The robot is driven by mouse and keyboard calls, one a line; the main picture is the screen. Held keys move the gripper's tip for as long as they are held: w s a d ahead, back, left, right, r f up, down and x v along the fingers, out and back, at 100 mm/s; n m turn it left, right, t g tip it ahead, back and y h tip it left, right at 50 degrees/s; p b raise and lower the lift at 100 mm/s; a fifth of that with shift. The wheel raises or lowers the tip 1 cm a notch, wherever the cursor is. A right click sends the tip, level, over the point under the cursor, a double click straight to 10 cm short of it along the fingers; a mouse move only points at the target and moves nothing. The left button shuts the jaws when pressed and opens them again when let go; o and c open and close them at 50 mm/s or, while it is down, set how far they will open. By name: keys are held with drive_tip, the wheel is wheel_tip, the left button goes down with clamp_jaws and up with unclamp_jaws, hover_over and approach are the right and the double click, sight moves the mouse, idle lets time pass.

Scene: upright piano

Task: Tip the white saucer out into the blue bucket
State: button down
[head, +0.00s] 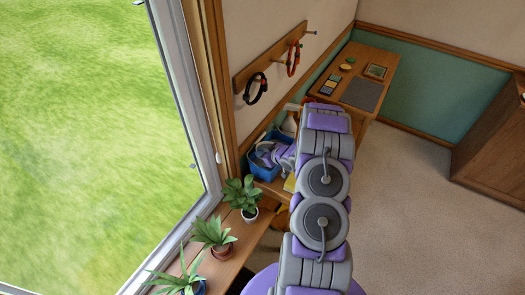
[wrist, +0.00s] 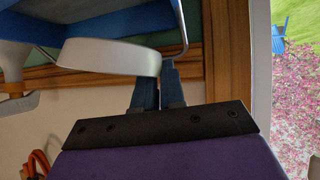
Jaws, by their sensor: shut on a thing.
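The white saucer (wrist: 108,57) is between my gripper's fingertips (wrist: 160,78) in the wrist view. My gripper is shut on its edge. The saucer shows nearly edge-on, and I cannot see whether anything is on it. The blue bucket (wrist: 150,20) fills the top of the wrist view, close beyond the saucer.
A white bottle (head: 290,123) with an orange part stands close behind the bucket. Potted plants (head: 212,235) line the sill nearer me. A rack (head: 270,65) with hanging loops is on the wall above. A wooden desk (head: 385,65) stands farther back. The carpet at right is clear.

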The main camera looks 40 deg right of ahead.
drive_tip(key=r+p, duration=0.1)
drive_tip(key=p, duration=0.3)
drive_tip(key=shift+d+m+y+p, duration=0.3)
drive_tip(key=shift+p, duration=0.1)
drive_tip(key=shift+a, duration=0.15)
drive_tip(key=shift+a+r+p, duration=0.2)
drive_tip(key=shift+p, duration=0.2)
drive_tip(key=shift+w+r+g+p, duration=0.1)
drive_tip(key=shift+r+g+p, duration=0.15)
drive_tip(key=shift+p, duration=0.7)
drive_tip(key=shift+d+p, duration=0.1)
drive_tip(key=shift+p, duration=0.2)
